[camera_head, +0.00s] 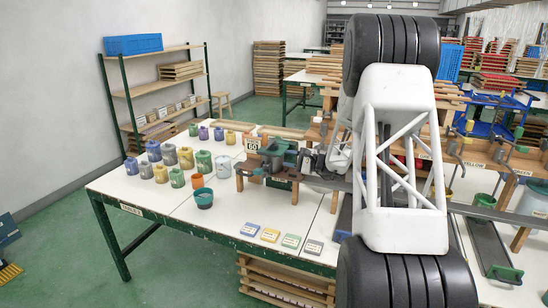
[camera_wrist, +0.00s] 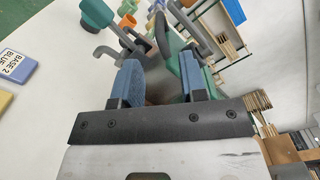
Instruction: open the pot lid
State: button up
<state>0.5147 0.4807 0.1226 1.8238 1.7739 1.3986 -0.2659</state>
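My gripper (camera_wrist: 160,80) shows in the wrist view as two blue-padded fingers with a clear gap between them. It is open, and I see nothing held. Just beyond the fingers is a dark grey body with a curved handle, beside a green vessel (camera_wrist: 178,64), partly hidden by the right finger. In the head view, a green pot (camera_head: 276,150) sits at the wooden stand at the table's middle, close to the dark gripper end. Whether its lid is on is not clear. Several coloured jars with lids stand to the left, including a green one (camera_head: 204,161).
Several label cards (camera_head: 270,235) lie along the table's front edge. The wooden stand (camera_head: 295,190) is crowded with dark tools. The table's left front (camera_head: 150,205) is clear.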

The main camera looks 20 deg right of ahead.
aim_at(273, 156)
jog(key=shift+x, duration=3.35)
jog(key=shift+f, duration=0.1)
grip_shut()
